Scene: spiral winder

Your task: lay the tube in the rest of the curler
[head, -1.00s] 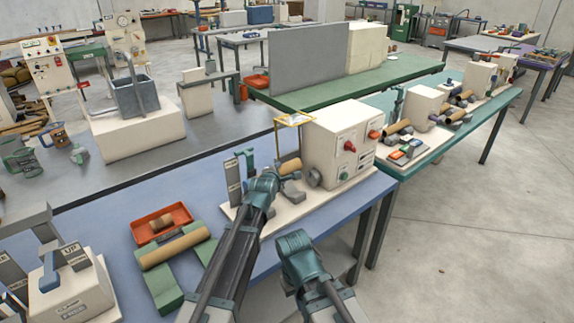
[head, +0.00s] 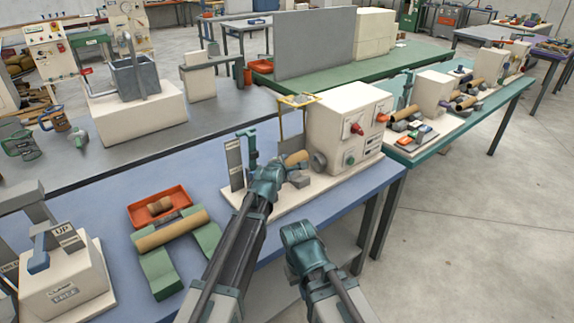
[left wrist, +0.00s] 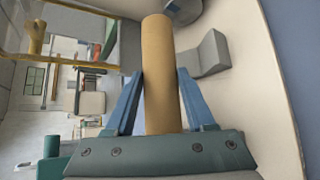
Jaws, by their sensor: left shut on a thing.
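My left gripper (head: 280,168) is shut on a tan cardboard tube (head: 297,158) at the curler (head: 345,138), a cream box with knobs on a cream base. In the left wrist view the tube (left wrist: 160,75) stands between two blue fingers, and its far end is close to the grey round chuck (left wrist: 184,10). The grey rest (head: 299,180) is beside and below the tube; it also shows in the left wrist view (left wrist: 207,56). I cannot tell whether tube and rest touch. My right gripper (head: 297,232) hangs in front of the table edge, its fingers unclear.
A yellow-framed guard (head: 299,100) rises over the tube. A grey plate (head: 235,165) and a teal post (head: 250,150) stand left of it. Another tan tube (head: 172,230) lies on a green stand, near an orange tray (head: 135,213). A lever box (head: 62,275) is at lower left.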

